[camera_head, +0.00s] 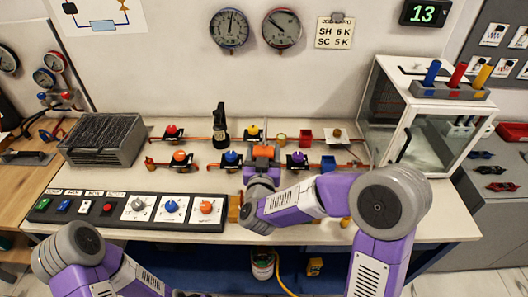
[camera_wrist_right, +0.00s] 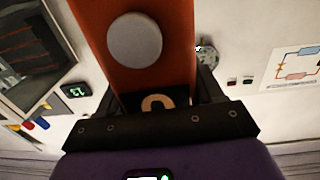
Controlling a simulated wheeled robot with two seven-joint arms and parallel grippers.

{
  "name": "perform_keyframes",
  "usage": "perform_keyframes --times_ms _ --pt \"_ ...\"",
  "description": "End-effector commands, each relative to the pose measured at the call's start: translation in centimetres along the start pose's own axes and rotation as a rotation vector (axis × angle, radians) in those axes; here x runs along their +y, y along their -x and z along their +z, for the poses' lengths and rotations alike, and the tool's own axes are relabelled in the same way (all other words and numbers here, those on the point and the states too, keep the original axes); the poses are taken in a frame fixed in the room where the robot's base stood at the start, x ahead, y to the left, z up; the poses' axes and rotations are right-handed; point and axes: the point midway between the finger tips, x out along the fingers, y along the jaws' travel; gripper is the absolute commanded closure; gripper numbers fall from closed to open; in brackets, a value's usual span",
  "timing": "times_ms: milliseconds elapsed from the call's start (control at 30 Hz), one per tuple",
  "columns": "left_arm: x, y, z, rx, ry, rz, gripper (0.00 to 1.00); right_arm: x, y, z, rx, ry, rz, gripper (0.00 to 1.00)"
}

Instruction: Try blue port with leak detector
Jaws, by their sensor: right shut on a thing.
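My right gripper (camera_head: 262,166) is shut on an orange device with a round grey button, which I take to be the leak detector (camera_head: 264,152). In the right wrist view the orange body (camera_wrist_right: 135,75) fills the middle between the dark fingers. The gripper is over the front part of the bench, among the pipe fittings. I cannot tell whether the detector touches anything. My left arm shows at lower left; its gripper is out of view.
A control panel (camera_head: 127,208) with buttons and knobs lies along the bench front. A dark finned box (camera_head: 103,140) stands at left and a glass-fronted cabinet (camera_head: 417,118) at right. A black upright tool (camera_head: 220,125) stands at the rear pipe. Red (camera_head: 305,137) and yellow fittings are behind.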

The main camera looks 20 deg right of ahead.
Motion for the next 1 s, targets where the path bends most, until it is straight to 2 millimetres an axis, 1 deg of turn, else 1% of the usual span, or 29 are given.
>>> perform_keyframes --times_ms 1000 --pt "2.0 5.4 0.2 0.0 0.0 0.0 0.0 0.0 0.0 -7.9 0.004 -0.002 0.0 0.85"
